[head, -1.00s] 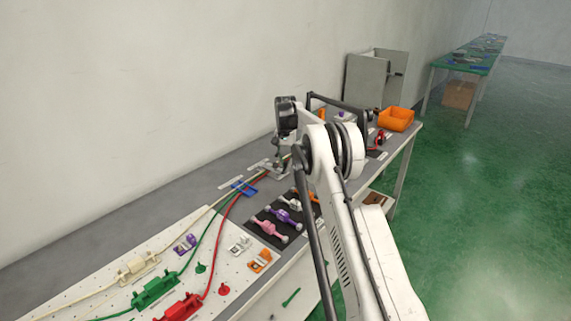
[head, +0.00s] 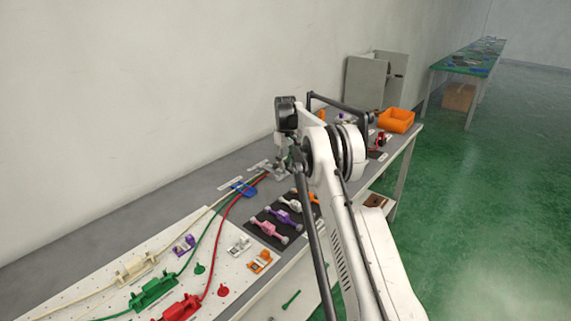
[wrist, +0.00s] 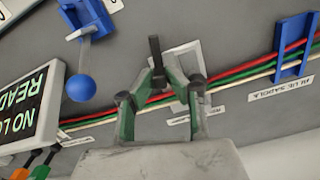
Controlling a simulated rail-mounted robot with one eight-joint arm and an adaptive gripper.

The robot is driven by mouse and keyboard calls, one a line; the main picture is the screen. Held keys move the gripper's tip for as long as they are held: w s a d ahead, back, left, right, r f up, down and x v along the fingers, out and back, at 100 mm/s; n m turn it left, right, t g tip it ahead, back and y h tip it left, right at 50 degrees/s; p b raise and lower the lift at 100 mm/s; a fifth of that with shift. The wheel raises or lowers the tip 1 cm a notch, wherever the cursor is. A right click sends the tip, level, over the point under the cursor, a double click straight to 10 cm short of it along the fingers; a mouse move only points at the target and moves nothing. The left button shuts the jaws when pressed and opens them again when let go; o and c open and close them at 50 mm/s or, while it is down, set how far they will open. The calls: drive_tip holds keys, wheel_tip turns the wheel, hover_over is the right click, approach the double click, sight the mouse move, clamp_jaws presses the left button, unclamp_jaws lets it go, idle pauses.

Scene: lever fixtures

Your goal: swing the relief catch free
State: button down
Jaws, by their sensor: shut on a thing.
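In the wrist view, a dark upright tab (wrist: 155,50) stands in front of a pale grey plate (wrist: 187,57); it appears to be the relief catch, though its label is not readable. My gripper (wrist: 166,77), with green-sided fingers, is closed around the tab's lower part. The fingertips hide where the tab meets its mount. In the head view my gripper (head: 283,166) is low over the far part of the bench, near the cable ends, and the catch is too small to make out.
Red, green and cream cables pass behind my gripper through a blue saddle (wrist: 292,52). A blue ball-ended lever (wrist: 82,88) and a display sign (wrist: 32,110) stand close on the left. An orange bin (head: 397,119) sits at the bench's far end.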

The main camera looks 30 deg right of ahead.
drive_tip(key=shift+n, duration=1.1)
drive_tip(key=c, duration=1.7)
unclamp_jaws()
drive_tip(key=shift+d+r, duration=0.1)
drive_tip(key=shift+r, duration=3.95)
